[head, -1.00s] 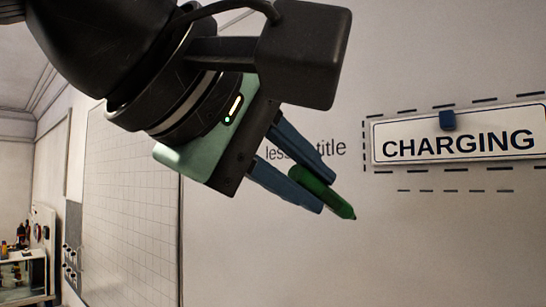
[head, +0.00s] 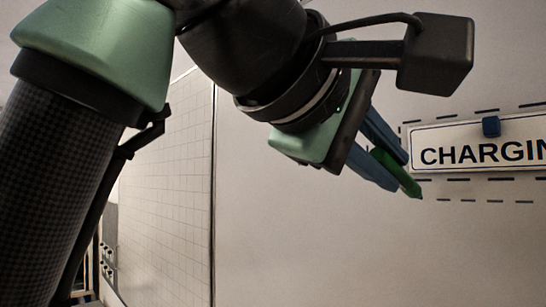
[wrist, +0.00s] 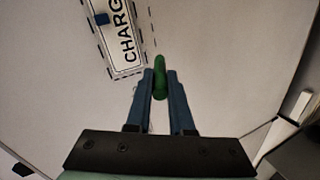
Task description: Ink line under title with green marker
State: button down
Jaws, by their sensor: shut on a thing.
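My gripper (head: 390,168) has blue fingers shut on the green marker (head: 404,180). The marker slants down and right, its tip near the lower left corner of the CHARGING sign in the head view. In the wrist view, my gripper (wrist: 160,82) holds the marker (wrist: 160,72) between its fingertips, with the marker pointing away towards the wall. I cannot tell whether the tip touches the wall.
The white CHARGING sign (head: 465,157) with a blue clip (head: 491,126) sits inside a dashed outline at right, with a dashed line beneath. It also shows in the wrist view (wrist: 128,62). A gridded board (head: 165,190) stands at left. The wall below my gripper is bare.

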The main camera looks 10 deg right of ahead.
jog(key=shift+w+d+p, duration=0.4)
jog(key=shift+w+d, duration=0.45)
jog(key=shift+d, duration=0.25)
dwell(0.9)
jog(key=shift+s+d+b, duration=1.65)
jog(key=shift+s+d, duration=3.1)
jog(key=shift+s, duration=1.45)
jog(key=shift+w+a+f+p, duration=0.1)
jog(key=shift+w+a+p, duration=0.15)
jog(key=shift+w+a, duration=0.65)
jog(key=shift+w+a+f+p, duration=0.1)
jog(key=shift+w+a+p, duration=0.15)
jog(key=shift+w+a, duration=0.6)
jog(key=shift+w+a+r+p, duration=0.1)
jog(key=shift+w+a+p, duration=0.5)
jog(key=shift+w+a, duration=0.65)
jog(key=shift+w+a+r+p, duration=0.1)
jog(key=shift+w+a+p, duration=0.65)
jog(key=shift+w, duration=1)
jog(key=shift+w+a+p, duration=0.5)
jog(key=shift+w+a, duration=0.55)
jog(key=shift+w, duration=0.45)
